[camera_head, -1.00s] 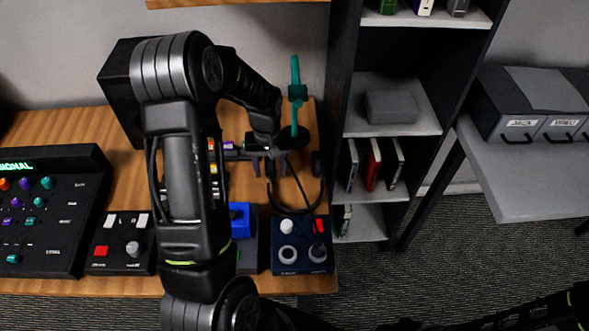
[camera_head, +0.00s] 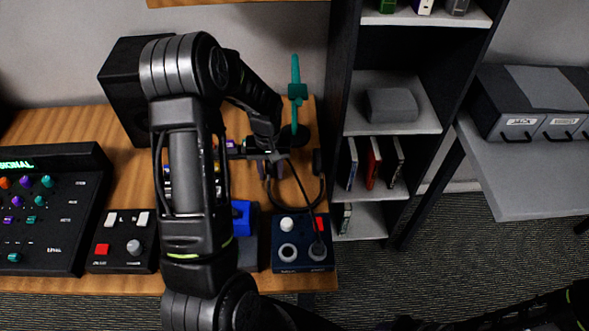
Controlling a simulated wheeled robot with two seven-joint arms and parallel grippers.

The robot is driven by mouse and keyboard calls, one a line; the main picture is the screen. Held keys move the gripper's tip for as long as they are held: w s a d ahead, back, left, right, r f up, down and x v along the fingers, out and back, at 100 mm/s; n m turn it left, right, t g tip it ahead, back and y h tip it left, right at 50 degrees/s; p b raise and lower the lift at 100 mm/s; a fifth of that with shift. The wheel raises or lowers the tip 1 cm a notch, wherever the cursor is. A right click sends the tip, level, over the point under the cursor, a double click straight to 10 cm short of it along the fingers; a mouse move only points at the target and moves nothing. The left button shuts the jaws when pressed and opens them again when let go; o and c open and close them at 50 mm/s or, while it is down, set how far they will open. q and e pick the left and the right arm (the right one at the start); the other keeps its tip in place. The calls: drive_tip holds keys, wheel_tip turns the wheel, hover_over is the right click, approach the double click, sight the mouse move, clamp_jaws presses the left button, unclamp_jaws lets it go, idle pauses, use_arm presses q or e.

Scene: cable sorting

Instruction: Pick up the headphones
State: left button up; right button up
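The dark headphones (camera_head: 298,208) are at the right end of the wooden desk, below the teal stand. Their curved band opens toward the back, and one ear cup shows at the right. My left gripper (camera_head: 272,169) points down at the left end of the band, overlapping it in the picture. Its two fingers show small and dark, with a narrow gap between them; I cannot tell whether they grip the band. A thin cable runs from near the gripper to the dark blue box. My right arm crosses the bottom right corner; its gripper is out of view.
A teal stand (camera_head: 296,92) rises behind the headphones. A dark blue box (camera_head: 290,266) with knobs is in front. A mixer (camera_head: 60,238), a small switch box (camera_head: 117,262) and a black speaker (camera_head: 122,100) are left. A shelf unit (camera_head: 345,100) borders the desk's right side.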

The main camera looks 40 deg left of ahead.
use_arm(q)
clamp_jaws()
drive_tip(key=shift+r, duration=0.15)
idle(0.4)
wheel_tip(320, 180, up, 10)
drive_tip(key=shift+f+b, duration=0.1)
drive_tip(key=shift+b, duration=0.5)
idle(0.3)
